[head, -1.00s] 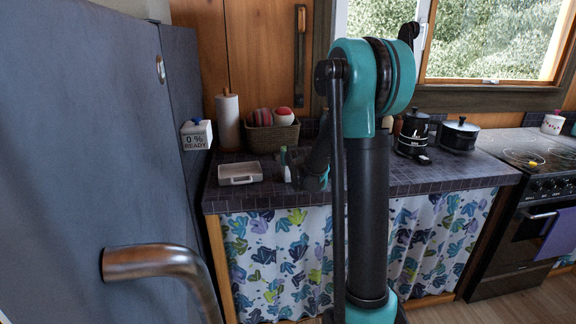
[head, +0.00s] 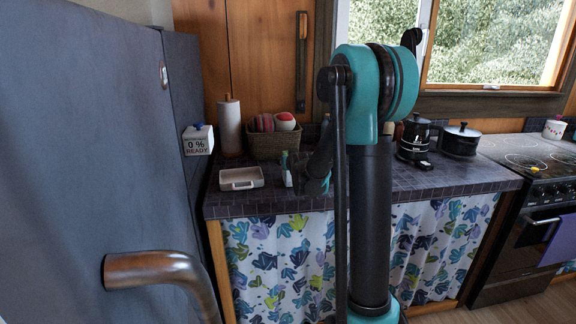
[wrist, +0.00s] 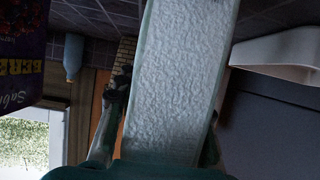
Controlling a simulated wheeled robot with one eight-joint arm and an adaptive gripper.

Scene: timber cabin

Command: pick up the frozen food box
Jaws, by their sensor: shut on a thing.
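A pale, frosty-textured box with a clear-looking rim, which I take as the frozen food box (wrist: 178,75), fills the middle of the wrist view. My gripper (wrist: 162,120) is shut on it, with one dark finger along each long side. The box's far end runs out of the top of the picture. In the head view my arm's column hides the box, and only part of my wrist shows beside the column, over the counter.
A white tray (head: 241,178) and a small bottle (head: 286,169) stand on the dark tiled counter (head: 260,204). A basket (head: 274,144) and paper roll (head: 230,127) are behind. A dark printed box (wrist: 22,50) is close at left in the wrist view. A fridge (head: 90,150) stands left.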

